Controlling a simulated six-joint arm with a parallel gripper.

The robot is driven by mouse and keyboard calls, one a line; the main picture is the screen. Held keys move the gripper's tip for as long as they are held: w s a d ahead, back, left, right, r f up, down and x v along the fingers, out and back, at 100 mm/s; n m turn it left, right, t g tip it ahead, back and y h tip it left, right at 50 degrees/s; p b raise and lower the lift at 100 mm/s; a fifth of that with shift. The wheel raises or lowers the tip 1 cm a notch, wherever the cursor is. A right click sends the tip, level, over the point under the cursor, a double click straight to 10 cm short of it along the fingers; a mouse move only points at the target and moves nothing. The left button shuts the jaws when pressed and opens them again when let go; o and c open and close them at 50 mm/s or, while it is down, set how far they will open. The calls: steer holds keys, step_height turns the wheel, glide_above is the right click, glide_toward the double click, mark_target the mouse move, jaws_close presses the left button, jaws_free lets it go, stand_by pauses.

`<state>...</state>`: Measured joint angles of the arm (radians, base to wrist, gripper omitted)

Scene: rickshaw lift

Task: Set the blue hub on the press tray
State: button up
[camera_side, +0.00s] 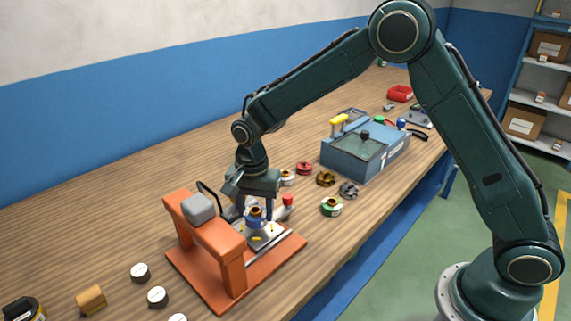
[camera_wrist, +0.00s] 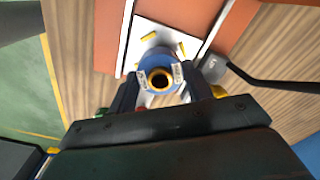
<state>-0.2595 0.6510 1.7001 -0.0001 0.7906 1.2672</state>
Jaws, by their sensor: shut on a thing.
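The blue hub (camera_side: 255,222) has an orange-brown ring at its top and is between the fingers of my gripper (camera_side: 254,215). The hub is over the tray. I cannot tell whether its underside touches the plate.
The orange press frame (camera_side: 236,262) with a grey block (camera_side: 198,207) stands just left of my gripper. Red (camera_side: 304,168), brown (camera_side: 325,179), grey (camera_side: 348,190) and green (camera_side: 331,206) hubs lie to the right. A blue-grey machine (camera_side: 365,152) stands behind them.

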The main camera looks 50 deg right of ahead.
steer(key=shift+f, duration=0.8)
steer(key=shift+f, duration=0.4)
stand_by(2.0)
steer(key=o, duration=1.6)
steer(key=shift+o, duration=0.2)
steer(key=shift+r, duration=0.1)
steer(key=shift+r, duration=3.35)
steer(key=shift+r, duration=0.15)
